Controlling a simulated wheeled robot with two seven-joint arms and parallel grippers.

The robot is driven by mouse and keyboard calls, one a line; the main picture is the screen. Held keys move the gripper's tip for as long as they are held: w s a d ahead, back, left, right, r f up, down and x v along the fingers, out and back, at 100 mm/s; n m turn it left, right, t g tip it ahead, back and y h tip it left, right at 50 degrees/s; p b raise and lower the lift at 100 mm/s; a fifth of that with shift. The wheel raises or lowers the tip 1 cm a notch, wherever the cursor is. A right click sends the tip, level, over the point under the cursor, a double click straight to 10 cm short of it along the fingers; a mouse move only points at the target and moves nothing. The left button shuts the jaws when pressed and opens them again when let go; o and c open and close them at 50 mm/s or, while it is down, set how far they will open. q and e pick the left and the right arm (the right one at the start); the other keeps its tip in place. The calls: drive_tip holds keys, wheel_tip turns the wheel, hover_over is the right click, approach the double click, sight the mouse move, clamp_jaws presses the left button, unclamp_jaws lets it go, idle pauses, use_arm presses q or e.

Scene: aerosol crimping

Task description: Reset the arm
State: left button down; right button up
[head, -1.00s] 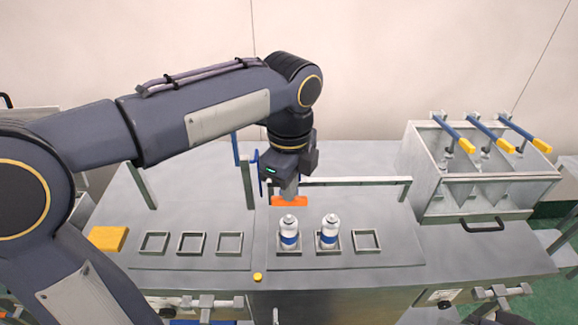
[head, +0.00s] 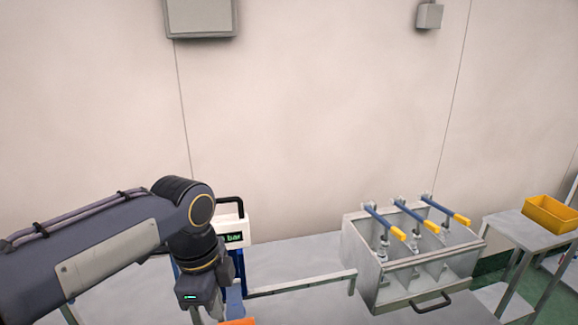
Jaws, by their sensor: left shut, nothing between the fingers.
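My left arm comes in from the left. Its gripper (head: 234,306) points down at the bottom of the head view, shut and empty, above the grey worktable (head: 290,258). An orange piece (head: 237,321) shows just below the fingers, cut by the picture's lower edge; I cannot tell whether they touch. The cans and the square holders on the table's front are out of the picture. My right gripper is not in view.
A device with a display and black handle (head: 231,222) stands behind my left wrist. A metal box with blue, yellow-tipped levers (head: 412,258) stands right. A yellow bin (head: 550,213) sits on a side table. Wall boxes hang above.

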use_arm(q)
drive_tip(key=s+a+f+n+t+h+b, duration=0.1)
drive_tip(key=s+f+n, duration=0.4)
drive_tip(key=n, duration=0.5)
drive_tip(key=s+a+f+n+t+h+b, duration=0.1)
drive_tip(key=s+a+f+n+t, duration=0.3)
drive_tip(key=s+n, duration=0.5)
drive_tip(key=shift+s+a+f+n+h, duration=0.3)
drive_tip(key=shift+a+f+n+h, duration=0.1)
drive_tip(key=shift+a+f, duration=0.45)
